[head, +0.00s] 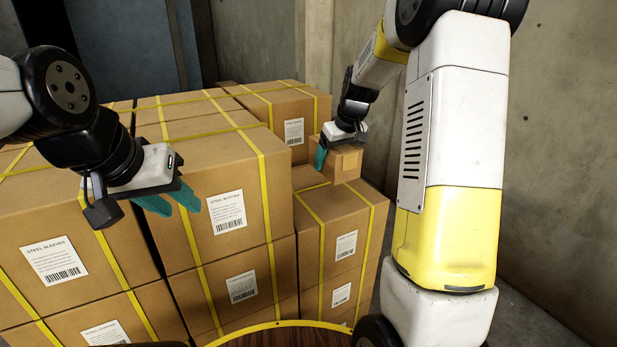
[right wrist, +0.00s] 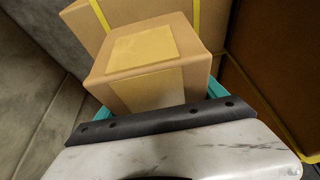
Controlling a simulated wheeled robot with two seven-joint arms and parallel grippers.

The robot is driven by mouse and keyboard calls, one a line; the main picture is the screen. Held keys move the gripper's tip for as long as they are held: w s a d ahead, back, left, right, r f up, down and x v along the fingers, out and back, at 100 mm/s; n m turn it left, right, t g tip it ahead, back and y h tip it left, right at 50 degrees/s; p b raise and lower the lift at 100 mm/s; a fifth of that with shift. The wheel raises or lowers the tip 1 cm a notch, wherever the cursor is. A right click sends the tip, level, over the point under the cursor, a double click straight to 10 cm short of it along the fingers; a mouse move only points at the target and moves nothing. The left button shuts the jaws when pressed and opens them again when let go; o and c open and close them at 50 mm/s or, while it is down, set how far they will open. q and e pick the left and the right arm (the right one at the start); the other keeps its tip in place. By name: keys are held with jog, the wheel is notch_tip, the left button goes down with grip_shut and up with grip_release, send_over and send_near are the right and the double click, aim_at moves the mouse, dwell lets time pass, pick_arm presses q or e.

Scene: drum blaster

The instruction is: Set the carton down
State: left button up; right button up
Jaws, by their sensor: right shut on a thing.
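The carton (head: 347,163) is a small plain tan box over the back right part of the lower box stack (head: 342,222). In the right wrist view the carton (right wrist: 150,55) has a yellowish patch across its top and front. My right gripper (head: 338,158) is shut on it, with teal fingers at its two sides. I cannot tell whether its underside touches the stack. My left gripper (head: 170,203) is empty in front of the tall strapped boxes, its two teal fingertips apart.
Large strapped boxes (head: 200,165) labelled as steel goods fill the left and middle. A taller box (head: 290,113) stands just left of the carton. A concrete wall (head: 550,130) is at the right. A yellow-rimmed round wooden top (head: 285,338) is at the bottom.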

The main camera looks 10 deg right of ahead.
notch_tip(320, 180, down, 9)
jog(key=shift+w+f, duration=0.1)
jog(key=shift+f, duration=0.1)
dwell(0.3)
jog(key=shift+f, duration=0.1)
jog(key=o, duration=2)
jog(key=shift+f, duration=0.1)
jog(key=shift+o, duration=0.2)
